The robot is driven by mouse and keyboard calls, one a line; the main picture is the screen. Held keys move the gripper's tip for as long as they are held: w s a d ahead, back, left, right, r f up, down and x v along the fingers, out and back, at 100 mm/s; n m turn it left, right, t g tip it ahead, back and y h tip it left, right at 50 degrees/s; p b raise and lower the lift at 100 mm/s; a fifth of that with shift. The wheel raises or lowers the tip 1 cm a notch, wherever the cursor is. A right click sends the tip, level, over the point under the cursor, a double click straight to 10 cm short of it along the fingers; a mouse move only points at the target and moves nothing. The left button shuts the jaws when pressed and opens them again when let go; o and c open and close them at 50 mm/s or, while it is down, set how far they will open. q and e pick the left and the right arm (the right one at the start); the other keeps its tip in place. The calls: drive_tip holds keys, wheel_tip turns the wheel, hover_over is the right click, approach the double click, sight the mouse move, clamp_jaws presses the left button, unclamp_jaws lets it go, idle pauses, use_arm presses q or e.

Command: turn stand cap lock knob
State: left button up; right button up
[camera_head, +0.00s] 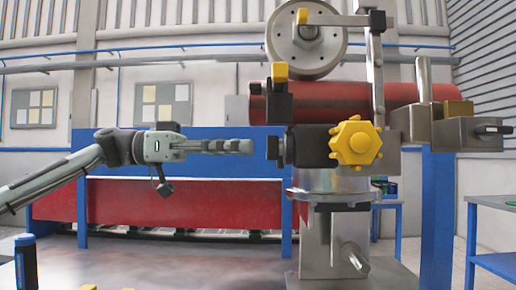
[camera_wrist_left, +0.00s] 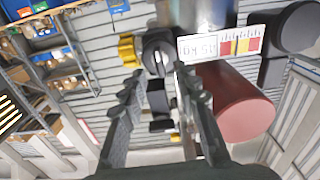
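The stand (camera_head: 317,240) is a grey metal post with a head carrying a large yellow lobed knob (camera_head: 355,142) on its front. A small black knob (camera_head: 285,148) sticks out from the left side of the head. I cannot tell which knob the task names. My left gripper (camera_head: 250,146) is level with the black knob, a short gap to its left, pointing at it. In the left wrist view its two fingers (camera_wrist_left: 155,72) are apart with nothing held. A round dark knob (camera_wrist_left: 157,50) lies beyond the fingertips, beside a yellow part (camera_wrist_left: 130,48). My right gripper is not visible.
A red cylinder (camera_head: 345,102) lies behind the head, with a large grey disc (camera_head: 306,40) above. A metal block with an upright pin (camera_head: 425,80) is at the right. A blue and red bench (camera_head: 180,205) stands behind. Space below my left gripper looks clear.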

use_arm(q)
drive_tip(key=a, duration=0.7)
drive_tip(key=shift+a, duration=0.2)
drive_tip(key=shift+f, duration=0.1)
